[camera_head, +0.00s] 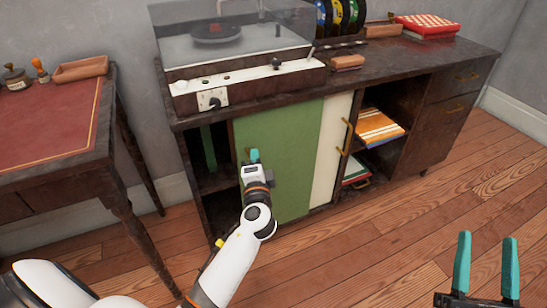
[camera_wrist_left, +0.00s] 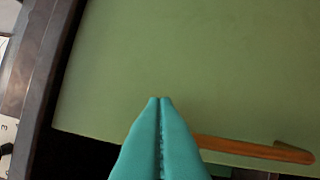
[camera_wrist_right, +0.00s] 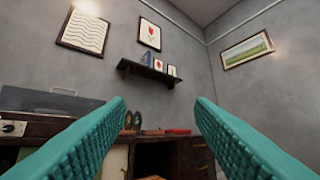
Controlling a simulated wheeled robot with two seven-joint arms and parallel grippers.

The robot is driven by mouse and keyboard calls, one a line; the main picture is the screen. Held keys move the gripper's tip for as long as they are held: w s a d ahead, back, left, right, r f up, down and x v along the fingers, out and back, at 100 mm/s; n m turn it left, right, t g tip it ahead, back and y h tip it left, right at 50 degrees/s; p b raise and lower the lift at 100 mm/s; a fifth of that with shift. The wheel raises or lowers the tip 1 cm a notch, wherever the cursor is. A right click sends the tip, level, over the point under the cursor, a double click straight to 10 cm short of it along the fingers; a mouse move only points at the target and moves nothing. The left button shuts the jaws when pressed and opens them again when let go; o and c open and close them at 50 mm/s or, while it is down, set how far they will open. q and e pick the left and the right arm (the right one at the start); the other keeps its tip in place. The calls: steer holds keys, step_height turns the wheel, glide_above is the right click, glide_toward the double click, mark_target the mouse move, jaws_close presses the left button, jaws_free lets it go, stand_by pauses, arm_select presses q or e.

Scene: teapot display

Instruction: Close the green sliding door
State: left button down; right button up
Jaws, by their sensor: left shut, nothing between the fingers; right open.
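The green sliding door (camera_head: 288,150) stands in the front of a dark cabinet, left of a cream door panel (camera_head: 331,135). A dark opening shows to the left of the green door. My left gripper (camera_head: 253,155) is shut and empty in front of the green door's left part. In the left wrist view the green door (camera_wrist_left: 190,60) fills most of the picture, and a brass handle (camera_wrist_left: 255,148) lies just right of the shut fingers (camera_wrist_left: 160,100). I cannot tell whether they touch it. My right gripper (camera_head: 487,265) is open and empty above the floor.
A record player (camera_head: 240,80) under a clear cover stands on the cabinet top. The right compartment is open and holds an orange striped item (camera_head: 379,126). A red-topped desk (camera_head: 50,130) stands at left. The wooden floor in front of the cabinet is clear.

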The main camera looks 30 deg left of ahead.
arm_select(q)
steer(key=s+a, duration=0.8)
steer(key=s, duration=0.1)
steer(key=shift+s+p, duration=0.3)
steer(key=shift+s, duration=0.05)
arm_select(e)
steer(key=shift+w+d+f+g+h, duration=0.1)
steer(key=shift+w+f+g+h, duration=0.25)
steer(key=shift+f+g, duration=0.3)
steer(key=shift+w+d+f+g+h, duration=0.15)
steer(key=shift+w+f+g, duration=0.3)
steer(key=shift+f, duration=0.35)
arm_select(q)
steer(key=shift+f, duration=0.1)
arm_select(e)
steer(key=shift+a, duration=0.1)
